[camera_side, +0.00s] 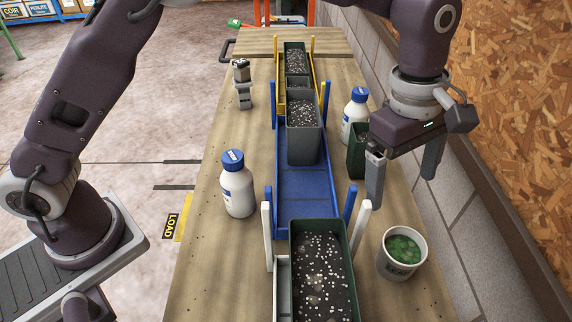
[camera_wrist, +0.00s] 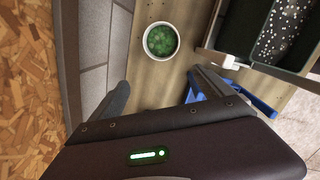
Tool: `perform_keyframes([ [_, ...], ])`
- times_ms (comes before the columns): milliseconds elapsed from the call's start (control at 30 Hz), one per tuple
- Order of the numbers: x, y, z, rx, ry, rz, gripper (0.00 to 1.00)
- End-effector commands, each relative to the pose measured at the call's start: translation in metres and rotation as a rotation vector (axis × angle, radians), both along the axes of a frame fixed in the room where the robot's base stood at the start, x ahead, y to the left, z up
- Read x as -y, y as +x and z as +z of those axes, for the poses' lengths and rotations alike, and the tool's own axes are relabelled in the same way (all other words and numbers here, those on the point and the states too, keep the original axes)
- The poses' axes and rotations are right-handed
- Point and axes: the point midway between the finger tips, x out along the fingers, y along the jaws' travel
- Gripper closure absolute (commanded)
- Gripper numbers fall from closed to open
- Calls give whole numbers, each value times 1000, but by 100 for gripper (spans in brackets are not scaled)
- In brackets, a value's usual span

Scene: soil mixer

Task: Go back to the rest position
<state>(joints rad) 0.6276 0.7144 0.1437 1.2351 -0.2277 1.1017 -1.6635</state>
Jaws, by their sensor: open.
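My gripper (camera_side: 403,180) is open and empty at the right side of the table, with its two fingers pointing down. It hangs in the air above the table's right edge, near a green pot (camera_side: 356,158) that its near finger partly hides. In the wrist view my gripper (camera_wrist: 160,95) shows its fingers apart with nothing between them. A white cup (camera_side: 402,254) with green contents stands below it, nearer the camera. The cup also shows beyond the fingers in the wrist view (camera_wrist: 161,41).
The wooden table (camera_side: 200,270) carries a blue tray (camera_side: 305,190) with soil-filled containers (camera_side: 303,130) in a row. A large soil-filled container (camera_side: 322,275) stands in front. White bottles with blue caps stand left (camera_side: 238,190) and right (camera_side: 352,118). A grey wall (camera_side: 440,200) runs along the right.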

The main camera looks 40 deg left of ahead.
Motion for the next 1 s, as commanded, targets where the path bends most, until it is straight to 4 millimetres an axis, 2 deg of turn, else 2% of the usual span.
perform_keyframes([
  [33,-29,3,27,48,-14,-60,9],
  [67,-49,0,46,83,-18,-117,9],
  [100,-79,-11,72,130,-15,-196,9],
  [167,-121,-34,102,203,2,-325,9],
  [200,-147,-53,118,250,22,-411,9],
  [267,-183,-86,133,320,66,-543,9],
  [300,-204,-111,138,362,105,-634,9],
  [400,-243,-169,135,442,224,-844,9],
  [500,-266,-213,118,478,338,-1011,9],
  [600,-277,-238,102,486,417,-1118,9],
  [700,-280,-247,95,486,449,-1164,9],
  [1000,-281,-248,94,485,451,-1168,9],
])
